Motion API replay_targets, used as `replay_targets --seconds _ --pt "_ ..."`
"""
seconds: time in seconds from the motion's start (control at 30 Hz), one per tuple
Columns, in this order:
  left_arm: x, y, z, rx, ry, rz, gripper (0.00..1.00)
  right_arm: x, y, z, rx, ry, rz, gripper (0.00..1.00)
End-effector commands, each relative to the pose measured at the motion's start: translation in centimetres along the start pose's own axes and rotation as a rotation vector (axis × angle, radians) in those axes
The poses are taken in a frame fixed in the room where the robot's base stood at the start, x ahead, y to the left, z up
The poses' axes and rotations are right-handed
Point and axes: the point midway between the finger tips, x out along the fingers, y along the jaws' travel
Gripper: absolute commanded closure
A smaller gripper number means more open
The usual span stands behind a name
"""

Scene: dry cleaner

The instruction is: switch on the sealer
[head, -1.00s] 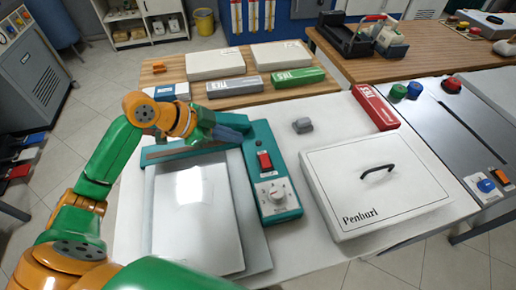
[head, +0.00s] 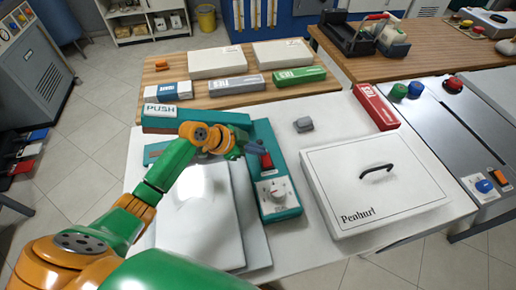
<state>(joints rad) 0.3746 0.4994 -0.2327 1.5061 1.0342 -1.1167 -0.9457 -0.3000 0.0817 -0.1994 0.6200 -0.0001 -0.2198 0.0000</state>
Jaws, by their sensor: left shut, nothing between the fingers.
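The teal sealer (head: 272,135) stands on the white table, with a "PUSH" label (head: 159,110) on its long arm. Its control panel has a red rocker switch (head: 266,163) and a white dial (head: 275,192) below it. My left gripper (head: 264,149) is shut and empty, with its fingertips right at the top end of the red switch. The fingers hide part of the switch, and I cannot tell whether they touch it or which way it is set. My right gripper is out of view.
A pale flat packet (head: 200,225) lies in front of the sealer. A white lidded box (head: 375,185) marked "Penhuri" stands to the right, with a small grey block (head: 303,125) and a red box (head: 376,107) behind. Several boxes sit on the wooden board behind.

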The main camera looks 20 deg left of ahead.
Motion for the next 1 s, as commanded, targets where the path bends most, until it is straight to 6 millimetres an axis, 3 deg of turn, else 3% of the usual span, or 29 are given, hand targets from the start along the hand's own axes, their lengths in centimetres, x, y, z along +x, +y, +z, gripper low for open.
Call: replay_targets --seconds 0.07,0.2,1.0 --pt "0.1 0.0 0.1 -0.004 0.000 0.003 1.00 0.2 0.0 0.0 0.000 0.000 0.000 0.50" --pt "1.2 0.2 1.2 -0.100 0.000 0.097 1.00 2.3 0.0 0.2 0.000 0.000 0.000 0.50" --pt "0.1 1.7 0.1 -0.093 -0.002 0.096 1.00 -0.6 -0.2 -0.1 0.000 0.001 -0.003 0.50"
